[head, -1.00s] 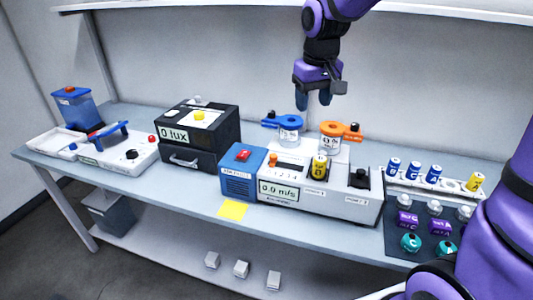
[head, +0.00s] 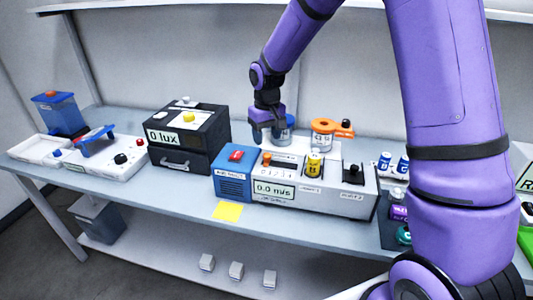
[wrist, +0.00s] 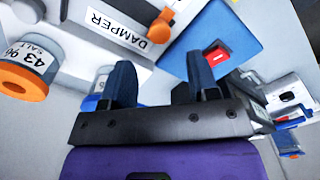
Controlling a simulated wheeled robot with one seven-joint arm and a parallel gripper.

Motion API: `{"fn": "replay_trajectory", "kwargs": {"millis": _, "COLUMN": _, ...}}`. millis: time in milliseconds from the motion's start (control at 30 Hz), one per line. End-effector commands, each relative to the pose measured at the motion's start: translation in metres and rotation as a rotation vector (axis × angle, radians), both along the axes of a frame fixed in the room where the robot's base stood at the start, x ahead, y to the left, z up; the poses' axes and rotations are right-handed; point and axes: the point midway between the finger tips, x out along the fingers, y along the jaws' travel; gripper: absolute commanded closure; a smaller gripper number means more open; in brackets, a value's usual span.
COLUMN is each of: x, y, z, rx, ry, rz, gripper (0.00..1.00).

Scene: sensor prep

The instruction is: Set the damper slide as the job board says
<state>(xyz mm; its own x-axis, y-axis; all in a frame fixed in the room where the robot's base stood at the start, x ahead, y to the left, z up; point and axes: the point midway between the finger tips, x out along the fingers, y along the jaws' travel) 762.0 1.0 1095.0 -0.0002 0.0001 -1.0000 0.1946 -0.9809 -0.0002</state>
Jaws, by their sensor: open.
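The damper slide is an orange knob (head: 267,158) at the left end of a slot on the white air-flow unit (head: 320,198). Small numbers run below the slot, too small to read surely. In the wrist view the orange knob (wrist: 160,28) sits beside the "DAMPER" label (wrist: 115,27). My gripper (head: 264,135) is open and empty, above and behind the knob, apart from it. It also shows in the wrist view (wrist: 155,88), fingers pointing toward the unit. The display (head: 273,190) reads 0.0 m/s. No job board is readable.
A blue box (head: 232,186) with a red switch (head: 236,155) adjoins the unit's left. A yellow cylinder (head: 314,165) stands in the unit. My arm hides much of the right bench.

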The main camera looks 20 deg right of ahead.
Motion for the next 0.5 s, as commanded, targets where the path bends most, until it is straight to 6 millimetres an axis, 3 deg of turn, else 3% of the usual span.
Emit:
{"fn": "replay_trajectory", "kwargs": {"millis": 233, "x": -0.001, "y": 0.000, "z": -0.043, "rx": -0.001, "ry": 0.003, "rz": 0.002, "gripper": 0.45}}
{"fn": "replay_trajectory", "kwargs": {"millis": 500, "x": 0.000, "y": 0.000, "z": -0.065, "rx": 0.000, "ry": 0.000, "rz": 0.001, "gripper": 0.45}}
